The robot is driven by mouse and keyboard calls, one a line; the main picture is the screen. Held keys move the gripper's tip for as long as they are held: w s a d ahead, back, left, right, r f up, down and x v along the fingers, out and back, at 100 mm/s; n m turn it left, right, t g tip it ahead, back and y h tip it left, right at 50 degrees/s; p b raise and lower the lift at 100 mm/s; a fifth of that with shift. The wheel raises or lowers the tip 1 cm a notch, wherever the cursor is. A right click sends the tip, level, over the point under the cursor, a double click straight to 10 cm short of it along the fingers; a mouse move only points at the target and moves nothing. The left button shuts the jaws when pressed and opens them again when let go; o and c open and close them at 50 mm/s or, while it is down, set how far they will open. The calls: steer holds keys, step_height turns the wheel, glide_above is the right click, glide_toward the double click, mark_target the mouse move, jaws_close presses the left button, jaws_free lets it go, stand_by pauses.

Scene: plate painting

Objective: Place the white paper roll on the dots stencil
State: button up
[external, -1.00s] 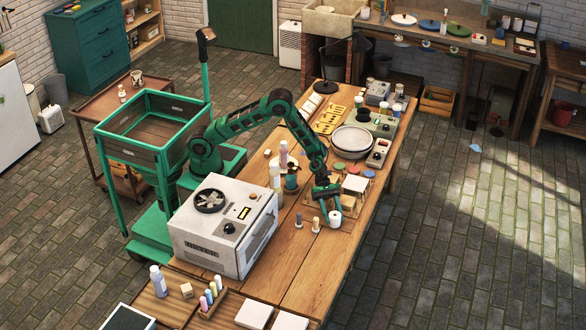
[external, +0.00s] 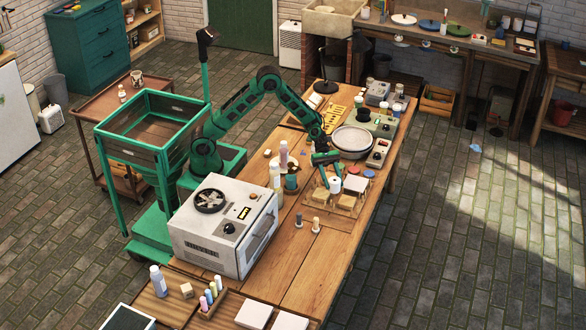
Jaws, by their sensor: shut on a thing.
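My gripper (external: 334,176) is shut on the white paper roll (external: 336,186). The roll hangs upright below it, in front of a white round basin and over or just above the work-table's tan blocks. Yellow stencils (external: 337,111) lie flat at the back of the table, behind my gripper.
The white basin (external: 352,141) stands right of my forearm, beside grey-green devices (external: 378,126). Tan blocks (external: 346,201), small coloured discs (external: 368,173) and bottles (external: 283,154) surround the roll. A white oven-like box (external: 222,240) stands at front left.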

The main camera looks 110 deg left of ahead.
steer(key=s+a+n+t+y, duration=0.1)
steer(key=s+a+n+y, duration=0.1)
steer(key=a, duration=1.2)
steer(key=s+a+r+n+t+y, duration=0.1)
steer(key=s+a+n+t+y, duration=0.1)
steer(key=a, duration=1.2)
steer(key=s+a+n+t+y, duration=0.1)
steer(key=s+a+n+y, duration=0.2)
steer(key=a, duration=1.1)
steer(key=shift+s+a+r+n+t+y, duration=0.1)
steer(key=shift+s+n+t+y, duration=0.15)
steer(key=shift+s, duration=0.35)
steer(key=shift+s+a+r+n+t+y, duration=0.15)
steer(key=shift+s+n, duration=0.1)
steer(key=shift+s, duration=0.35)
steer(key=s+a+r+n+g+y, duration=0.15)
steer(key=s+a+n+y, duration=0.7)
steer(key=s+a, duration=2.25)
steer(key=shift+m, duration=0.45)
steer(key=shift+w+d+f, duration=0.6)
steer(key=shift+w+f, duration=1.05)
steer(key=shift+f, duration=0.1)
steer(key=shift+w+d+f, duration=0.6)
steer(key=shift+w+f, duration=1.1)
steer(key=shift+w+d+f, duration=0.6)
steer(key=shift+w+f, duration=1.05)
steer(key=shift+f, duration=0.1)
steer(key=o, duration=1.1)
steer(key=shift+f, duration=0.1)
